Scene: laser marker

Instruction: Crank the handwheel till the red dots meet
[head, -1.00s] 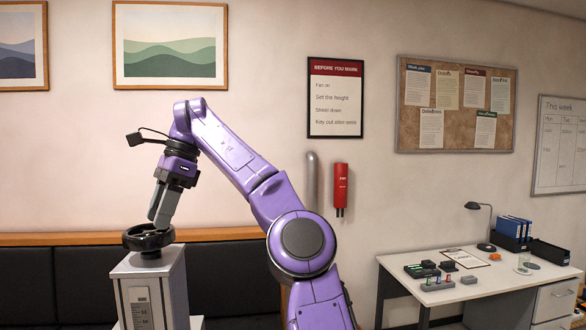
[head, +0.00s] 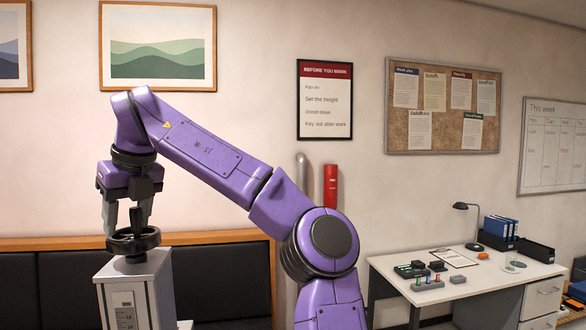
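The black handwheel (head: 126,246) sits flat on top of a pale grey column (head: 152,268) at the lower left. My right gripper (head: 128,222) points down just above it, with its two fingers spread apart and their tips at the level of the rim. A short grey upright piece, perhaps the crank handle, shows between the fingers near the right one. I cannot tell whether the fingers touch the wheel. A small scale plate (head: 124,311) is on the column's front. No red dots can be made out. My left gripper is not in view.
A dark padded bench (head: 222,281) with a wooden top edge runs behind the column. A white desk (head: 388,263) with a lamp, files and small items stands at the right. A red wall-mounted unit (head: 331,186) and a notice (head: 325,99) are on the wall.

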